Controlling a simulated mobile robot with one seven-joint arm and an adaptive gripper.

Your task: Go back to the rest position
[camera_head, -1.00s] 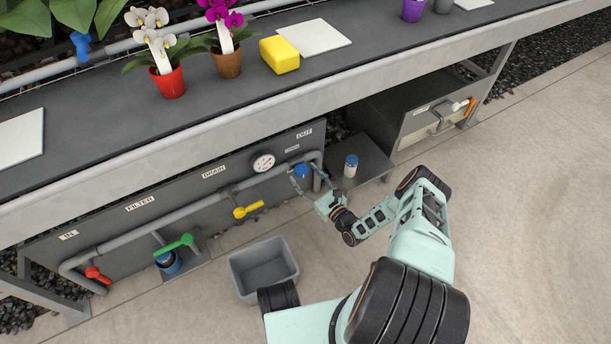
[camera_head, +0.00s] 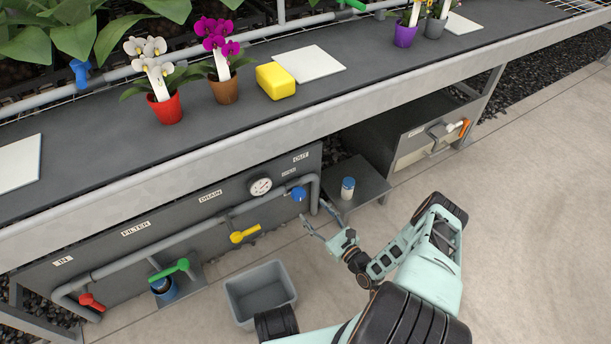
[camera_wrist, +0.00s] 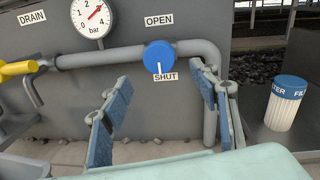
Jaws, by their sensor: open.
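My gripper (camera_head: 317,219) is open and empty in the head view, low in front of the pipe panel. In the wrist view its two blue-padded fingers (camera_wrist: 165,115) stand apart, with the blue knob (camera_wrist: 159,57) beyond and between them. The knob's white pointer faces down to the SHUT label. The knob also shows in the head view (camera_head: 299,194), on the pipe below the OUT label, and is clear of the fingers.
A filter cartridge with a blue cap (camera_head: 347,188) stands on a low shelf (camera_head: 365,183) right of my gripper. A grey bin (camera_head: 260,292) sits on the floor. The bench (camera_head: 180,168) overhangs the panel. The floor to the right is clear.

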